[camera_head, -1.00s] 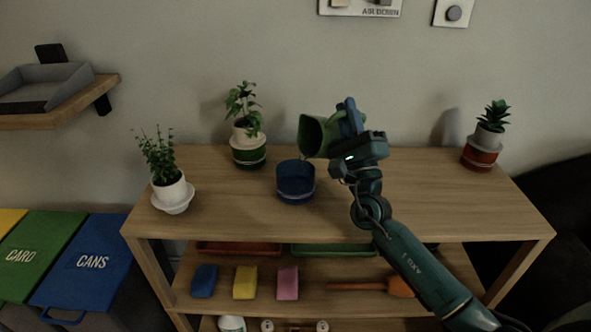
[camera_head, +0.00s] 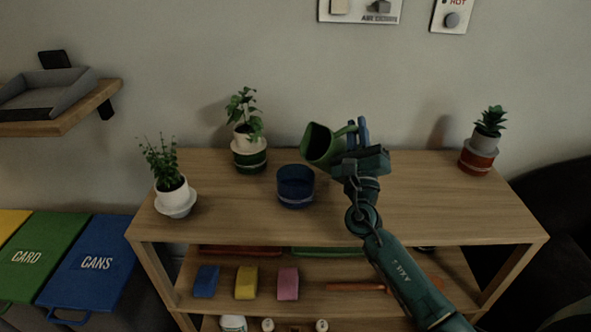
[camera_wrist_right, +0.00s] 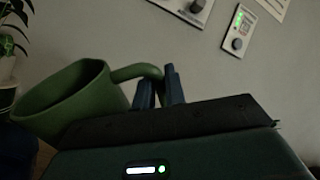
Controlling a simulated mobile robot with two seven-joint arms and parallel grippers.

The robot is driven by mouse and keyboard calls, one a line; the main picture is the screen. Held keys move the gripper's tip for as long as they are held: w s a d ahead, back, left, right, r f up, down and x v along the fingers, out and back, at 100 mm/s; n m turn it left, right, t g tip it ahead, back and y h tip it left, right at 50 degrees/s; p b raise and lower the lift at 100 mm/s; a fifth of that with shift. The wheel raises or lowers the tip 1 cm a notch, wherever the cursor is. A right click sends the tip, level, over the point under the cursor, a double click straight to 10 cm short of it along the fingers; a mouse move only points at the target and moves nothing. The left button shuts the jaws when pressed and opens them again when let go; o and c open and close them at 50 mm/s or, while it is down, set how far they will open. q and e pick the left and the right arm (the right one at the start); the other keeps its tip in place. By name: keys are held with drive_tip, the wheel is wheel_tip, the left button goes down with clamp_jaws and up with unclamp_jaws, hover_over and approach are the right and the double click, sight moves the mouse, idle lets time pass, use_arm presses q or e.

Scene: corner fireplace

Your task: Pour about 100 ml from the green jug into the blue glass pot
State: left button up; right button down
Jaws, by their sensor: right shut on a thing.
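The green jug (camera_head: 321,146) is tilted in the air, its mouth toward the left, above and to the right of the blue glass pot (camera_head: 296,187). The pot stands upright on the table top (camera_head: 420,205). My right gripper (camera_head: 357,133) is shut on the jug's handle at its right side. In the right wrist view the jug (camera_wrist_right: 80,100) leans left, and its handle runs to my right gripper's blue fingers (camera_wrist_right: 160,88). No stream shows from the jug, and the liquid levels cannot be told. My left gripper is not in view.
A white potted plant (camera_head: 173,192), a green-banded potted plant (camera_head: 249,150) and a red-banded potted succulent (camera_head: 480,150) stand on the table top. The lower shelf holds a blue (camera_head: 205,282), a yellow (camera_head: 246,283) and a pink sponge (camera_head: 288,282). The front right of the top is clear.

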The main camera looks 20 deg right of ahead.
drive_tip(key=shift+d+m+g+h+p, duration=0.2)
drive_tip(key=shift+m+g+h+p, duration=0.1)
drive_tip(key=shift+m+p, duration=0.1)
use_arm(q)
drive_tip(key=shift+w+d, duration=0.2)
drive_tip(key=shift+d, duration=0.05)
use_arm(e)
drive_tip(key=shift+w+d+f+m, duration=0.15)
drive_tip(key=shift+d+f+m, duration=0.05)
drive_tip(key=shift+m, duration=0.2)
idle(0.9)
